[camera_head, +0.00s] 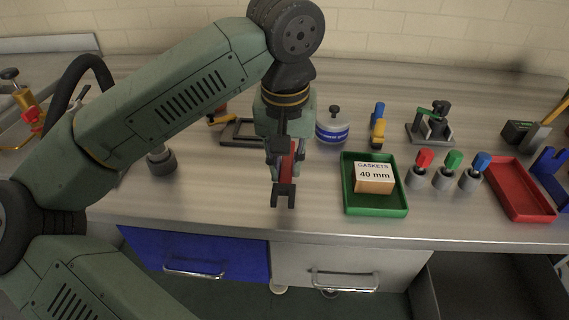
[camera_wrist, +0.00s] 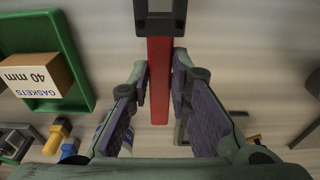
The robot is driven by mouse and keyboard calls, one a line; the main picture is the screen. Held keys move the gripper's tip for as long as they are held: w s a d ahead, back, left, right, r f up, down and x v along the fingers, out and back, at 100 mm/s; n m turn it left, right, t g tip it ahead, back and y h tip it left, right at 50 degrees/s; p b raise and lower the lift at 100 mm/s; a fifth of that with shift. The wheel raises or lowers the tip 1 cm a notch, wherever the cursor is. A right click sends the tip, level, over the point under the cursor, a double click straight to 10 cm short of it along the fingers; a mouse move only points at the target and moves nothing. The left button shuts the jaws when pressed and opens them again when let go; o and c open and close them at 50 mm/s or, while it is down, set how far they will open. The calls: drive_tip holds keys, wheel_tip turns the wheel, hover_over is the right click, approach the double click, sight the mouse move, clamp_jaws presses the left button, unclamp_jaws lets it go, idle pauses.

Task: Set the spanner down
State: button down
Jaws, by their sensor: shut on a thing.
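The spanner has a red handle (camera_wrist: 159,98) and a dark open-jawed head (camera_head: 284,196). My gripper (camera_head: 286,158) points down over the bench and is shut on the red handle. In the wrist view the handle runs between the two fingers (camera_wrist: 160,72), and the dark head (camera_wrist: 160,18) sticks out past them at the top edge. In the head view the head points towards the bench's front edge, left of the green tray. The fingers hide part of the handle. I cannot tell whether the spanner touches the worktop (camera_head: 225,190).
A green tray (camera_head: 376,211) holds a gaskets box (camera_head: 374,179). A white-and-blue jar (camera_head: 332,130) and a dark frame (camera_head: 240,140) stand behind. Red, green and blue-topped pieces (camera_head: 446,172) and a red tray (camera_head: 519,190) are at right. Bare worktop lies left of my gripper.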

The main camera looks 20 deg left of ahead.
sight(284, 164)
drive_tip(key=shift+w+a, duration=0.2)
drive_tip(key=shift+w, duration=0.1)
drive_tip(key=shift+w+a+p, duration=0.35)
drive_tip(key=shift+w, duration=0.05)
wheel_tip(284, 164, down, 3)
drive_tip(key=shift+s+d+r+p, duration=0.1)
drive_tip(key=shift+p, duration=0.35)
drive_tip(key=shift+f, duration=0.45)
drive_tip(key=shift+f+b, duration=0.25)
drive_tip(key=shift+b, duration=0.1)
drive_tip(key=c, duration=1.5)
unclamp_jaws()
drive_tip(key=shift+r, duration=0.1)
drive_tip(key=shift+r, duration=0.1)
